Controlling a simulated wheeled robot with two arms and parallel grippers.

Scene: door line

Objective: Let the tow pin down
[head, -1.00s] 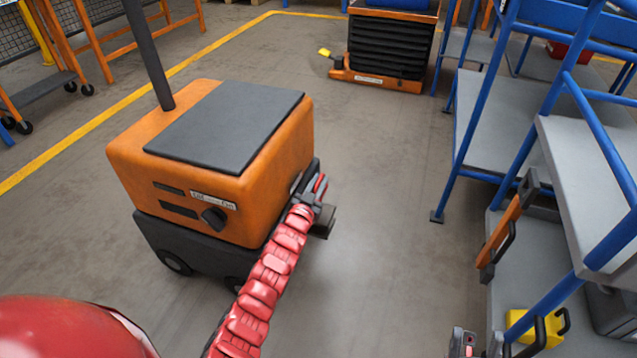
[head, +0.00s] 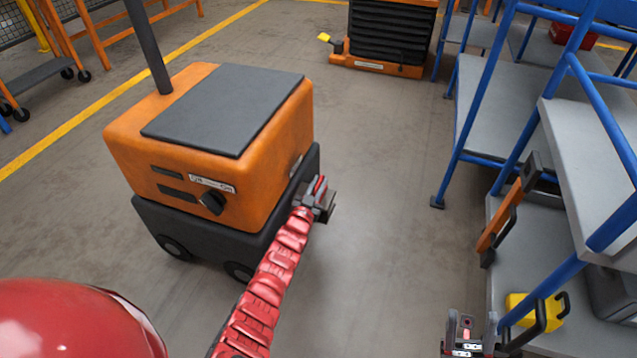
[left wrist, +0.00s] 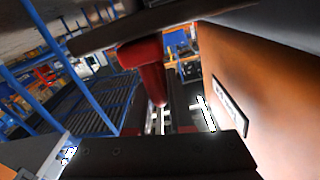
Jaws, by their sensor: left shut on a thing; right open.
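The orange tug (head: 255,170) with a dark base stands left of centre in the head view. My left gripper (head: 320,195) is at its right side, low by the dark base. It is shut on a red piece (head: 320,184), which I take for the tow pin's handle. In the left wrist view the red handle (left wrist: 145,68) shows close up between dark gripper parts, beside the tug's orange wall (left wrist: 255,75). The pin's lower end and its hole are hidden. My right gripper (head: 465,330) is open and empty at the bottom edge, partly cut off.
Blue-framed grey shelving (head: 500,130) stands on the right, with a yellow box (head: 520,306) and an orange-black tool (head: 505,220). An orange-based cart with black bellows (head: 385,40) stands at the back. The floor between tug and shelving is clear.

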